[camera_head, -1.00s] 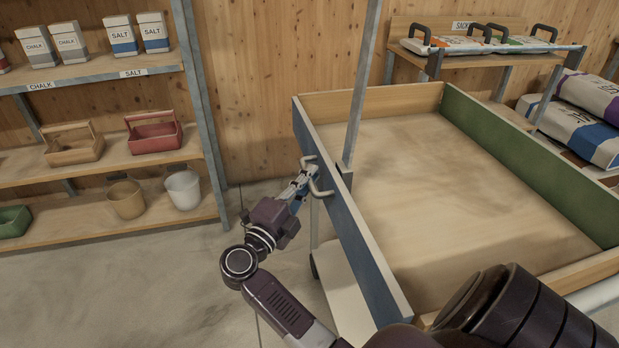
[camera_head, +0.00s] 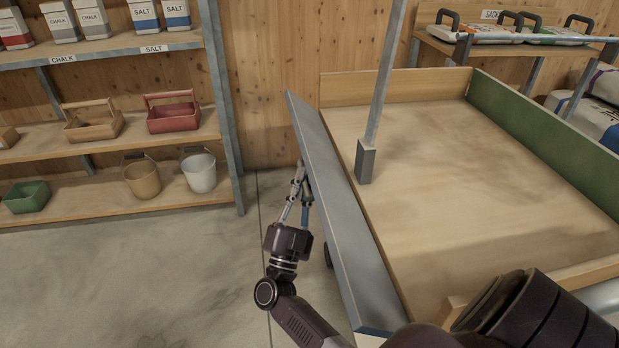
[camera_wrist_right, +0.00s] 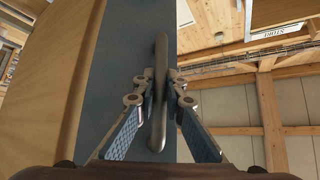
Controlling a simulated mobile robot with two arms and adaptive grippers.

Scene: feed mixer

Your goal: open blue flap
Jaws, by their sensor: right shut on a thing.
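The blue flap (camera_head: 338,215) is the left side wall of a wooden mixing bed (camera_head: 450,190). It is tilted outward, away from the bed, with its top edge leaning left. My right gripper (camera_head: 300,180) is at the flap's outer face, and the flap partly hides its fingertips in the head view. In the right wrist view my right gripper (camera_wrist_right: 158,95) has its two fingers on either side of a grey bar handle (camera_wrist_right: 160,75) on the flap's blue face (camera_wrist_right: 120,75), shut on it. My left gripper is not in view.
An upright metal post (camera_head: 385,85) stands inside the bed near the flap. A green side wall (camera_head: 545,135) closes the right side. Shelves (camera_head: 150,135) with boxes, baskets and buckets stand at left. The floor (camera_head: 170,275) left of the flap is clear.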

